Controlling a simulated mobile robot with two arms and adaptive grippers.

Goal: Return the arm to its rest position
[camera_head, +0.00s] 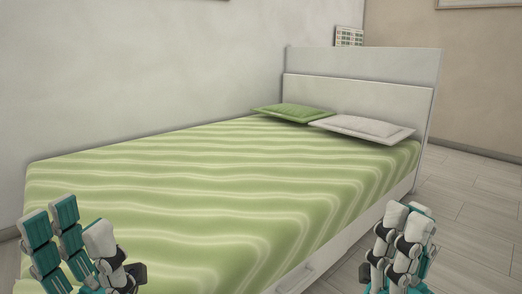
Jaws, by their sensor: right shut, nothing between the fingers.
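My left gripper (82,232) is at the lower left of the head view, in front of the near end of the bed. Its fingers stand apart with nothing between them, so it is open and empty. My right gripper (404,226) is at the lower right, by the bed's right side edge and the floor. Its fingers are closed together with nothing held. The arms behind both grippers are mostly out of the picture.
A bed (200,190) with a green wavy-striped cover fills the middle. A green pillow (285,112) and a white pillow (362,128) lie by the white headboard (360,85). A wall runs along the left. Wooden floor (475,210) is clear at right.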

